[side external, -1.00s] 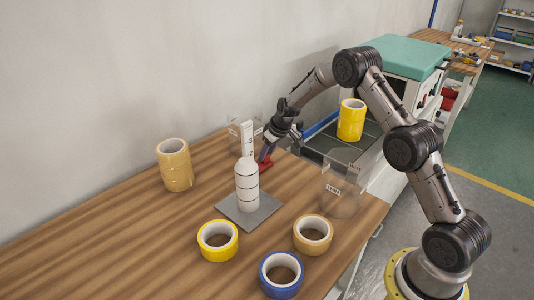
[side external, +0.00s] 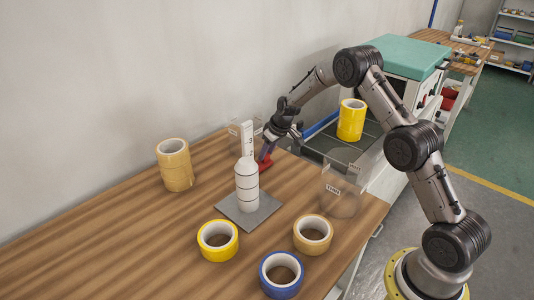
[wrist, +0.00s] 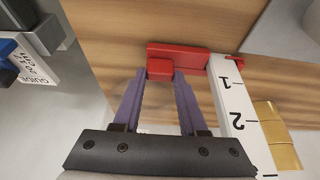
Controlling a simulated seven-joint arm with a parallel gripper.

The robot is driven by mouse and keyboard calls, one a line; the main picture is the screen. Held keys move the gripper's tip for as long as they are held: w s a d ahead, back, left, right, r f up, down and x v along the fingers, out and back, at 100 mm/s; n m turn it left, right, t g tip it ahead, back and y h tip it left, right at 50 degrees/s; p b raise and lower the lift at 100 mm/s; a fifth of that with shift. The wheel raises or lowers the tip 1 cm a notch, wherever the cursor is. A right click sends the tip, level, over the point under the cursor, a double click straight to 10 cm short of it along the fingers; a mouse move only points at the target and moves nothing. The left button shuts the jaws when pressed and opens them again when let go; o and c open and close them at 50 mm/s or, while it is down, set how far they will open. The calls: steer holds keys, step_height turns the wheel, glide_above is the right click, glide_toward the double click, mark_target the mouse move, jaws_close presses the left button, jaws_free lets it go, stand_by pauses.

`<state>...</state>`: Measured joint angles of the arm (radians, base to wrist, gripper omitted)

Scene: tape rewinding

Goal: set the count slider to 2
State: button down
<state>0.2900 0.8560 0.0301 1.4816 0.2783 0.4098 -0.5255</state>
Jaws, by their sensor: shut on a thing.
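The count slider is a red block (wrist: 178,56) with a small knob (wrist: 159,69). It is at the foot of a white upright scale (wrist: 228,105) marked with black numbers, and its pointer end is on the base side of the 1 mark, away from the 2. My gripper (wrist: 160,74) is shut on the knob, with a purple fingertip on either side of it. In the side external view the red slider (side external: 265,165) is low beside the white scale (side external: 248,137), and my gripper (side external: 267,151) reaches down to it.
A white ringed post (side external: 247,187) on a grey plate (side external: 262,215) stands in front of the scale. Tan rolls (side external: 175,165), a yellow roll (side external: 218,240) and a blue roll (side external: 282,273) are on the wooden table. A clear bin (side external: 341,190) stands at the table's right edge.

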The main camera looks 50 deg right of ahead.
step_height(320, 180, up, 9)
steer(key=shift+r, duration=0.15)
steer(key=shift+c, duration=2.2)
jaws_free()
steer(key=v, duration=1.3)
steer(key=shift+r, duration=0.35)
steer(key=shift+s, duration=0.1)
